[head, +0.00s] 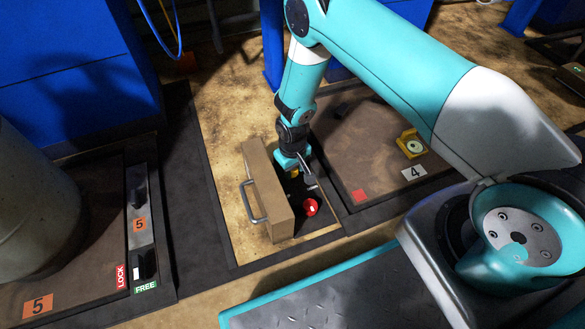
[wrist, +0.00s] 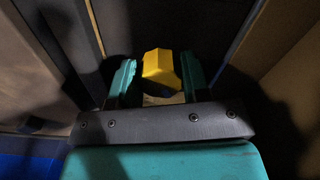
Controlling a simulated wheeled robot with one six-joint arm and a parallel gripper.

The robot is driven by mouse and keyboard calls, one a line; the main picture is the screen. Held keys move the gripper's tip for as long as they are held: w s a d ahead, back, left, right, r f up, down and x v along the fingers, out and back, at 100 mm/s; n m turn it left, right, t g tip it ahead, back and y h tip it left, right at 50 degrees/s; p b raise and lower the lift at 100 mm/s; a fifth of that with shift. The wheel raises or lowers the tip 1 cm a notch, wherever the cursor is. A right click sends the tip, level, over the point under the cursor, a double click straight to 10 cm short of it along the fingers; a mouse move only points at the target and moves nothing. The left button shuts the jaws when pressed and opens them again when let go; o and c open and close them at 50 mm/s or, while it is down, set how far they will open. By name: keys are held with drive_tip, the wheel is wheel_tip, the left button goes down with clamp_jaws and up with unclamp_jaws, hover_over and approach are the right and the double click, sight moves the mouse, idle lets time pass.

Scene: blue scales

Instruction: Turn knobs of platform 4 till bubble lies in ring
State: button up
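Platform 4 (head: 350,140) is a brown plate with a "4" label (head: 413,173). A yellow bubble level (head: 411,143) with a pale round face sits on it; the bubble is too small to place against the ring. Beside the platform is an open floor pit with a red knob (head: 310,206) and a yellow knob (wrist: 160,66). My gripper (head: 297,172) reaches down into the pit, behind the red knob. In the wrist view its teal fingers (wrist: 158,74) stand apart on either side of the yellow knob, with a visible gap at the left finger.
A brown lid (head: 268,190) with a metal handle (head: 251,203) stands upright along the pit's left side, close to my gripper. Platform 5 (head: 75,270), with a LOCK/FREE lever panel (head: 140,228), lies at left.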

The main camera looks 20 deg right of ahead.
drive_tip(key=c, duration=0.3)
drive_tip(key=shift+r+n+p, duration=0.25)
drive_tip(key=shift+n+p, duration=0.35)
drive_tip(key=shift+p, duration=0.35)
drive_tip(key=shift+c, duration=0.2)
drive_tip(key=shift+n+p, duration=1)
drive_tip(key=shift+n, duration=0.1)
drive_tip(key=shift+d+f+n, duration=0.1)
drive_tip(key=shift+f+n, duration=0.2)
drive_tip(key=shift+n, duration=0.5)
drive_tip(key=o, duration=0.9)
drive_tip(key=shift+o, duration=0.2)
